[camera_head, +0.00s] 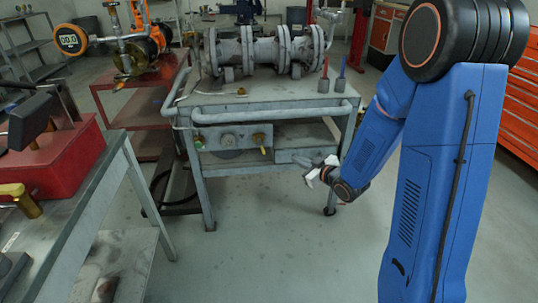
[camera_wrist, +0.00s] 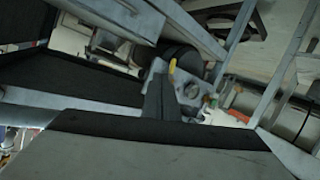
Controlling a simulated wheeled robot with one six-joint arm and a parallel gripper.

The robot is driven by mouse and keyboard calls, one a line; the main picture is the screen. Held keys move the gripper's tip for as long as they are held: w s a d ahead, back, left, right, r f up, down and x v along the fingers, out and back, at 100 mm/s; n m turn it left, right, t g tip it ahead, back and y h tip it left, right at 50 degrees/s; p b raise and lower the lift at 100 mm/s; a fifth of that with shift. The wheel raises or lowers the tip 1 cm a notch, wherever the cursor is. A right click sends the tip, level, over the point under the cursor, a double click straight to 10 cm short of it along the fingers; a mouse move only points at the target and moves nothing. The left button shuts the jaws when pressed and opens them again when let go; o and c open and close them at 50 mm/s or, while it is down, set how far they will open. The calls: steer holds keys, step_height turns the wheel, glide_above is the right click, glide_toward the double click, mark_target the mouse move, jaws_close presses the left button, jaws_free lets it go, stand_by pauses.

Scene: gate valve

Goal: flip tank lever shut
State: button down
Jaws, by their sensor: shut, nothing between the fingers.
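A small yellow lever (camera_head: 263,150) is on the grey panel (camera_head: 230,139) at the front of the metal cart. I take it to be the tank lever; its exact setting is too small to tell. A yellow piece also shows by the panel in the wrist view (camera_wrist: 171,68). My gripper (camera_head: 309,171) is shut and empty, to the right of the lever and slightly lower in the head view, in front of the cart's right side. It does not appear to touch the lever. The wrist view is tilted, with a dark part in front of the panel.
A flanged pipe assembly (camera_head: 262,50) stands on the cart top (camera_head: 265,94). A rail (camera_head: 270,112) runs above the panel. A bench with a red box (camera_head: 62,152) is at the left. The floor (camera_head: 275,235) before the cart is clear.

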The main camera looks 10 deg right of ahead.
steer(key=shift+a+f+y, duration=1.1)
steer(key=shift+a, duration=0.15)
glide_toward(261, 146)
steer(key=w+a+f, duration=0.3)
steer(key=w+f, duration=0.1)
steer(key=w, duration=0.1)
steer(key=shift+d+r+n+t, duration=0.15)
steer(key=shift+d+n+t, duration=0.1)
steer(key=shift+n+t, duration=0.05)
steer(key=shift+a+f+m+y, duration=0.15)
steer(key=shift+a+f+m, duration=0.1)
steer(key=shift+a, duration=0.15)
steer(key=shift+a+f+m+y, duration=0.15)
steer(key=shift+a+m, duration=0.1)
steer(key=shift+a, duration=0.1)
